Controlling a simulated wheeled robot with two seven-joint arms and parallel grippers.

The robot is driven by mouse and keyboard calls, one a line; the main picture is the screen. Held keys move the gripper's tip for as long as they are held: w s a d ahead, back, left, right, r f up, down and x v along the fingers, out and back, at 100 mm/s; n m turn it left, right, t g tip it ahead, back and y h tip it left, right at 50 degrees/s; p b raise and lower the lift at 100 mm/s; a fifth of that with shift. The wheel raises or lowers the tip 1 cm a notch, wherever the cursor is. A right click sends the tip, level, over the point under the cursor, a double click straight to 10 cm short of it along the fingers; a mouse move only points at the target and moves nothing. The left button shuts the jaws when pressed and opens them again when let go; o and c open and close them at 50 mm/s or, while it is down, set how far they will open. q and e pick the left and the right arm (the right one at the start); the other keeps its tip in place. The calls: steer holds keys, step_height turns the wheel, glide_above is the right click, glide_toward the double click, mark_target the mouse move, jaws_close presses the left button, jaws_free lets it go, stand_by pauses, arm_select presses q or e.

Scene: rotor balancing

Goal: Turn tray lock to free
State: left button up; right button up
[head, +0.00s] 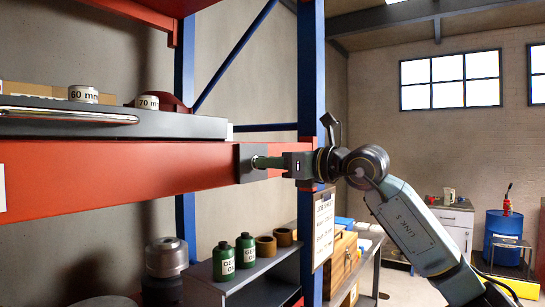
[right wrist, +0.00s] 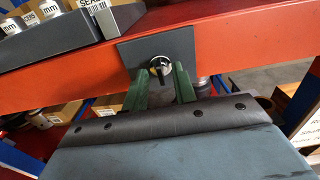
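The tray lock is a small round knob (right wrist: 161,67) with a light and dark face. It sits on a dark square plate (head: 250,163) on the front of the red shelf beam. My right gripper (head: 262,162) reaches in from the right, level with the plate. In the right wrist view its two green fingers (right wrist: 161,78) stand apart, one on each side of the knob. Whether they touch the knob I cannot tell. The grey tray (head: 190,126) lies on the beam above, with a metal handle bar. My left gripper is not in view.
Weights marked 60 mm (head: 84,94) and 70 mm (head: 147,102) stand on the tray. A blue upright (head: 311,80) rises close behind my right wrist. Green bottles (head: 224,261) and brown rings stand on a lower shelf.

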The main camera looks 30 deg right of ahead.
steer(key=shift+w, duration=0.1)
steer(key=shift+c, duration=0.5)
jaws_close()
steer(key=shift+m, duration=0.3)
steer(key=shift+d+f+m+b, duration=0.1)
steer(key=shift+m+b, duration=0.15)
steer(key=shift+m, duration=4.05)
steer(key=shift+f+m+b, duration=0.1)
steer(key=shift+m+b, duration=0.1)
steer(key=shift+m, duration=4.1)
steer(key=shift+o, duration=0.5)
jaws_free()
